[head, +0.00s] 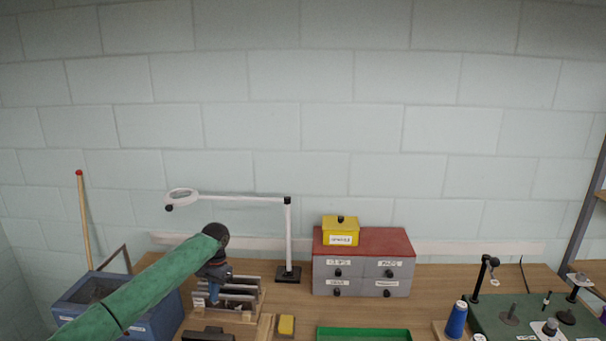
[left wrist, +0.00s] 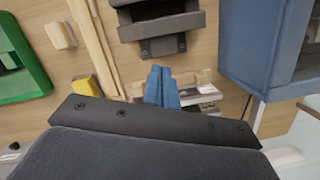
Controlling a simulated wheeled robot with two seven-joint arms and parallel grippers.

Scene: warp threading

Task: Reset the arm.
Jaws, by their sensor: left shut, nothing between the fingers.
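My left arm, in a green sleeve, comes in from the lower left in the head view. Whether the fingers touch the rack cannot be told. My right gripper is not in view.
A blue bin (head: 165,322) stands left of the rack. A magnifier lamp (head: 288,235) and a grey drawer box with a red top (head: 375,240) stand behind. A yellow block (head: 286,325), a green tray (head: 363,334) and a blue thread cone (head: 456,319) lie towards the front.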

